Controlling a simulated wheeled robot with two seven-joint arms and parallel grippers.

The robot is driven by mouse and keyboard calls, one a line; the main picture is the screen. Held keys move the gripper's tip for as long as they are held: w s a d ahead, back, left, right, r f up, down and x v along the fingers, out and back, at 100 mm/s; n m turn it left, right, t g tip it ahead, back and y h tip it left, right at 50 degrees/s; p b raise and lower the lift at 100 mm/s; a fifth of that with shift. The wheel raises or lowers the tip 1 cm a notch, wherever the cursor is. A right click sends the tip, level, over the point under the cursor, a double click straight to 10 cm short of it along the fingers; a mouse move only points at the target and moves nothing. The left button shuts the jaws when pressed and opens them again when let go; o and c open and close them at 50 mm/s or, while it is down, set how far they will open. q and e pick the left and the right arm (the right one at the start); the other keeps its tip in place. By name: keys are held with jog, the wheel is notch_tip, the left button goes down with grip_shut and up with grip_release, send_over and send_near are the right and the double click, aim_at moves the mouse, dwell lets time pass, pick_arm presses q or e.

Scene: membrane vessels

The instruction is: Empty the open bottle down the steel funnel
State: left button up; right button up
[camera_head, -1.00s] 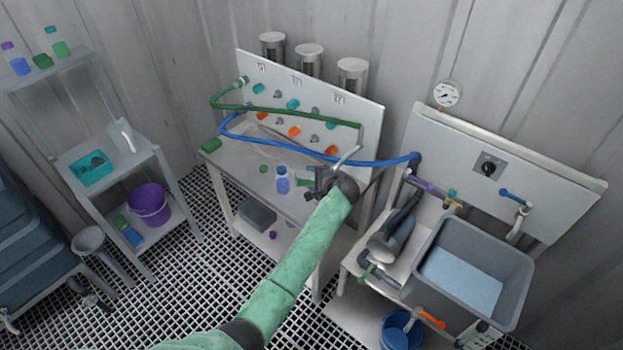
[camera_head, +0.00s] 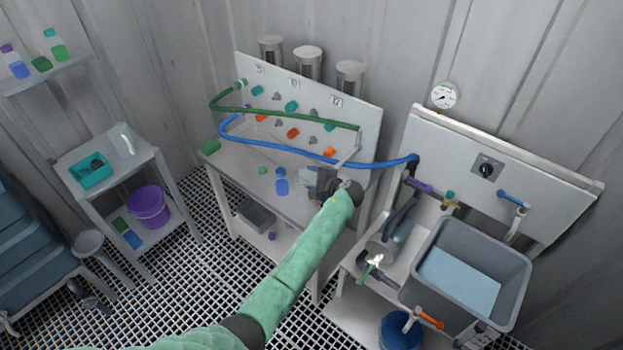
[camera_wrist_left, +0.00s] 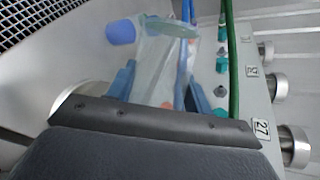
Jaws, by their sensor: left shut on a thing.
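My left gripper (camera_head: 322,182) is over the front right of the bench with the pegboard. It is shut on a clear bottle (camera_wrist_left: 165,65), which sits between its blue fingers in the left wrist view. The bottle's far end shows a pale green tint there; its mouth and fill are hard to make out. A steel-grey funnel (camera_head: 88,241) stands at the lower left, well away from this gripper. My right gripper is not in view.
A small blue bottle (camera_head: 281,183) stands on the bench, left of the gripper. A blue hose (camera_head: 290,150) and a green hose (camera_head: 290,115) cross the pegboard. A grey sink (camera_head: 470,270) is at the right. A shelf with a purple bucket (camera_head: 149,207) stands left.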

pick_arm(q)
jog(key=shift+r, duration=0.1)
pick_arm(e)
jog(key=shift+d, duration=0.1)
pick_arm(q)
jog(key=shift+d+r+y, duration=0.1)
jog(key=shift+r+y, duration=0.1)
jog(key=shift+y, duration=0.1)
jog(key=shift+d+r+m+y, duration=0.2)
jog(key=shift+m+y, duration=0.2)
jog(key=shift+m, duration=0.2)
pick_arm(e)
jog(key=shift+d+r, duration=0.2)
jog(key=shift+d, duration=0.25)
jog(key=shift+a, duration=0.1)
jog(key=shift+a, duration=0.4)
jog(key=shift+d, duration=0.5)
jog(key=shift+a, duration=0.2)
